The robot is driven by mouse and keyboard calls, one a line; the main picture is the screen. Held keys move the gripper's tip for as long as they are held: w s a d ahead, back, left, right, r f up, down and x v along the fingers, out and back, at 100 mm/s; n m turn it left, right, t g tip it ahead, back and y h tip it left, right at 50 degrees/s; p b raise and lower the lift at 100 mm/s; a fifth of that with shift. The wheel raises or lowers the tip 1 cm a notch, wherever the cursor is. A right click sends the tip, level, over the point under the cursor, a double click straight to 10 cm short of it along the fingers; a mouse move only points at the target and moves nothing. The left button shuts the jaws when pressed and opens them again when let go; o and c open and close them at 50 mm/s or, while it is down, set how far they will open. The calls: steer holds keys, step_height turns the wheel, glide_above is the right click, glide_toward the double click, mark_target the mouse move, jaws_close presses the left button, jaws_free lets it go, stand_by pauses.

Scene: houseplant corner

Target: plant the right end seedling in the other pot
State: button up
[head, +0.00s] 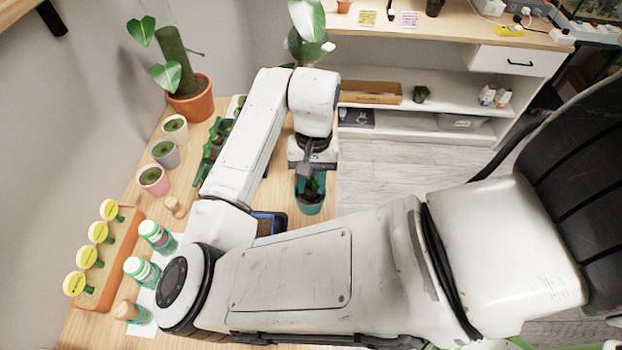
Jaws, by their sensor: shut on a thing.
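My gripper (311,168) points down over a teal pot (311,207) near the table's right edge. It is shut on a small dark green seedling (312,187), whose leaves show between the jaws and the pot's rim. I cannot tell whether the seedling's base touches the soil, as the gripper and leaves hide it. A dark green planter with leafy plants (209,150) stands left of my arm, partly hidden by it. Three small pots, white (175,128), grey (166,153) and pink (153,180), stand in a row at the left.
A blue-edged tray of dark soil (266,224) is half hidden under my arm. A terracotta pot (193,102) stands behind.

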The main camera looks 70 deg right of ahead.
mark_target(312, 185)
steer(key=o, duration=1.1)
steer(key=shift+o, duration=0.3)
steer(key=o, duration=0.3)
steer(key=shift+r, duration=0.15)
steer(key=shift+r+p, duration=3.2)
steer(key=shift+r, duration=0.2)
steer(key=shift+s, duration=0.1)
